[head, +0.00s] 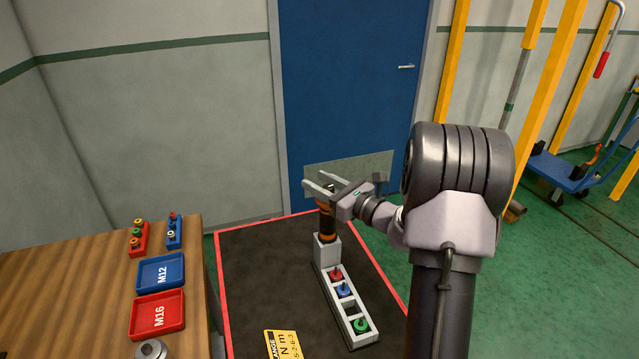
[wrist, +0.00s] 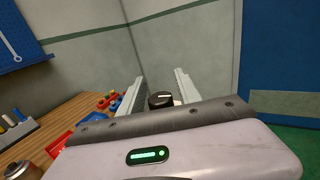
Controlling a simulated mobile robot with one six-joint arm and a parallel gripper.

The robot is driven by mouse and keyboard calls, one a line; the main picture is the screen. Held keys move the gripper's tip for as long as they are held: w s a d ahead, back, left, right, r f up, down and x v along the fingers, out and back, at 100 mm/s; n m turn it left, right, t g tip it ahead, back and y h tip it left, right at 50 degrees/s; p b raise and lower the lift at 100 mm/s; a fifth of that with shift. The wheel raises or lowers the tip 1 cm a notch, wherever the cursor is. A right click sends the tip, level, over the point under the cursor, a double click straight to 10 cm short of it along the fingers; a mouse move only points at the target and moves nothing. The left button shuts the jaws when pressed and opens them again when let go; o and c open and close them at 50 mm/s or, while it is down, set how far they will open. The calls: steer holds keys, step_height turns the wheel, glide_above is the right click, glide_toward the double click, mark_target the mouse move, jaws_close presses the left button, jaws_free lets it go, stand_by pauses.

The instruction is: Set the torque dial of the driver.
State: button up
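The driver (head: 326,222), with a black and orange body, stands upright in a grey block at the far end of a tool rack (head: 341,310). Its torque dial, a black round knob with a white mark, shows in the wrist view (wrist: 160,100) between the two fingers. My gripper (head: 314,179) is at the top of the driver, with its pale fingers pointing left. The fingers also show in the wrist view (wrist: 160,76), apart, with a gap visible on the dial's sides. Whether either finger touches the dial is hard to tell.
The rack holds red, blue and green bits and stands on a black mat (head: 250,290) with a red border. A yellow card (head: 282,345) lies in front. A wooden table (head: 60,290) with blue (head: 160,273) and red (head: 157,314) trays is at left.

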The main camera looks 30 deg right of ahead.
jaws_close()
steer(key=m+h, duration=0.1)
steer(key=h, duration=0.1)
steer(key=m+h, duration=0.1)
steer(key=h, duration=0.1)
steer(key=shift+d+m, duration=0.2)
steer(key=shift+m, duration=0.2)
steer(key=shift+d+m+h, duration=0.3)
steer(key=shift+m+h, duration=0.3)
steer(key=shift+h, duration=0.5)
steer(key=shift+o, duration=1.6)
jaws_free()
